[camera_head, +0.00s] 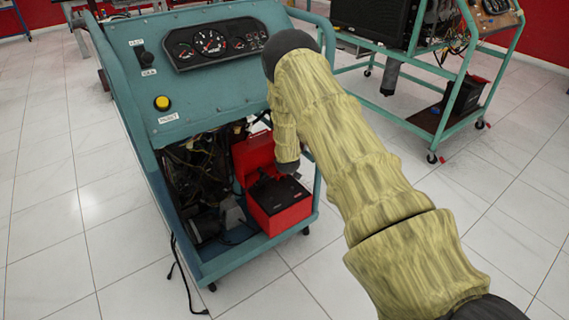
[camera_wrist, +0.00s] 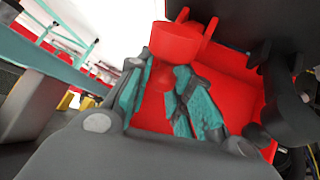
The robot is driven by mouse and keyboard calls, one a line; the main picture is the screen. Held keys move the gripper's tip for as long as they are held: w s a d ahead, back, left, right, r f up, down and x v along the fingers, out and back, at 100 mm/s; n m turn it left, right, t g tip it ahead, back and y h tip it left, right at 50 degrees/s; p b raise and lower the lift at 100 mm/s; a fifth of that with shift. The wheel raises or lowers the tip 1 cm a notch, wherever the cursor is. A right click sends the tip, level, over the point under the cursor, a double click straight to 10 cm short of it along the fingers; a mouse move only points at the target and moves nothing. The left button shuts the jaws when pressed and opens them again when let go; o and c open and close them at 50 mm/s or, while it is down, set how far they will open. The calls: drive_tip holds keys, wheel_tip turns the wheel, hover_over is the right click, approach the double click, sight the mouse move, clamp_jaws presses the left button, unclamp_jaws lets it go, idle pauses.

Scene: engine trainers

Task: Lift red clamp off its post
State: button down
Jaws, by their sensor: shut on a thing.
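In the wrist view, my gripper (camera_wrist: 160,92) reaches away from its grey body, with teal-padded fingers around a red part. This red clamp (camera_wrist: 175,42) shows as a rounded block at the fingertips. The jaws are shut on it. Whether it still sits around its post or is clear of it, I cannot tell; the post is hidden. In the head view, the gripper is a small dark end (camera_head: 288,166) over the red battery (camera_head: 280,212) with its black top, low in the teal engine trainer. The clamp cannot be made out there.
The teal trainer frame (camera_head: 137,150) and gauge panel (camera_head: 215,43) stand close around the arm. A red panel (camera_head: 253,157) rises behind the battery. Engine parts and wires (camera_head: 195,165) lie to its left. A second trainer (camera_head: 440,127) stands at right.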

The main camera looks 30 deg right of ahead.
drive_tip(key=shift+w+a+r, duration=0.1)
drive_tip(key=shift+w, duration=0.5)
drive_tip(key=shift+w+a+r, duration=0.1)
drive_tip(key=shift+w, duration=0.5)
drive_tip(key=c, duration=1.3)
unclamp_jaws()
drive_tip(key=shift+w+f, duration=0.1)
drive_tip(key=shift+f, duration=0.05)
drive_tip(key=shift+d, duration=0.15)
drive_tip(key=v, duration=1.2)
